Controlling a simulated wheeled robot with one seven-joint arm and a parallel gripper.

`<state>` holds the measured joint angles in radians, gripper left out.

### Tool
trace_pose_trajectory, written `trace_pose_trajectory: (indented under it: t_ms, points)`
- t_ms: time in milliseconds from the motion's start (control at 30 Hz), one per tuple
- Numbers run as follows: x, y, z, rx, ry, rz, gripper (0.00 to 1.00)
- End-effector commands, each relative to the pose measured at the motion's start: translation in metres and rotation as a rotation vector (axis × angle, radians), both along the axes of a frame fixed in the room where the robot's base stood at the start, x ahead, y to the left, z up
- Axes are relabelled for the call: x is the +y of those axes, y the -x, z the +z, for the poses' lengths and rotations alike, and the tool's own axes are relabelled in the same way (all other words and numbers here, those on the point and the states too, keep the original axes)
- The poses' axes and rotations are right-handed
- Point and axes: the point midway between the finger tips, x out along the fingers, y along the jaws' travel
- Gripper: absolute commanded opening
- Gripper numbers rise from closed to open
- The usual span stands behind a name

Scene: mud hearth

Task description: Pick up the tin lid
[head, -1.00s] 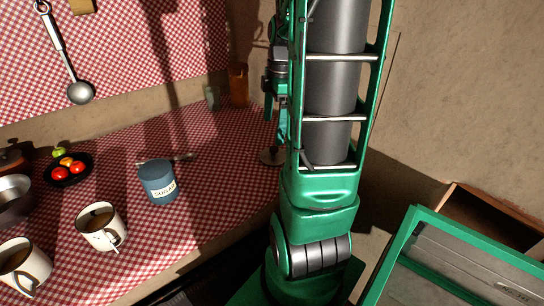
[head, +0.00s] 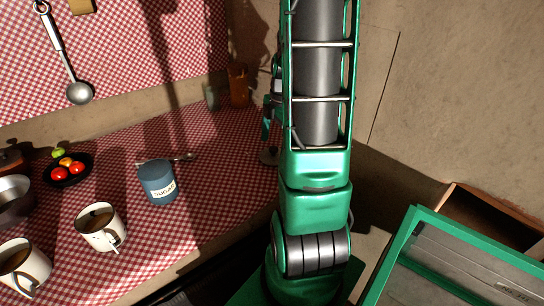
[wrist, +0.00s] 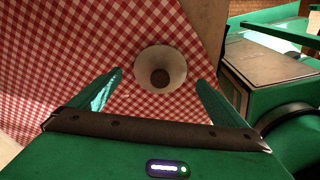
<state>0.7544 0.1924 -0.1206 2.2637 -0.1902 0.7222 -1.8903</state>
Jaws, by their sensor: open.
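The tin lid (wrist: 174,58) is a round, pale disc with a dark round knob in its middle. In the wrist view it lies on the red checked cloth, between and beyond the tips of my gripper (wrist: 160,78). The gripper's two green fingers are spread wide, with nothing held between them. There my gripper is mostly hidden behind my arm too.
A brown container (head: 238,85) stands at the back near the wall. The cloth left of the lid is clear.

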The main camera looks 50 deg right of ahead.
Motion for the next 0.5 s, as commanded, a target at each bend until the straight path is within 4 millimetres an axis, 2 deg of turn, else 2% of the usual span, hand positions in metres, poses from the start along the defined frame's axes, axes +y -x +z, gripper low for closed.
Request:
trace_pose_trajectory:
  t_ms: [167, 433, 467, 500]
  points:
    - [0.002, 0.0, -0.02, 0.001, -0.002, -0.001, 0.96]
    - [0.002, -0.001, -0.023, 0.0, 0.001, 0.0, 0.96]
    - [0.002, -0.001, -0.023, 0.0, 0.001, 0.0, 0.94]
    - [0.002, -0.001, -0.022, 0.0, 0.001, 0.0, 0.84]
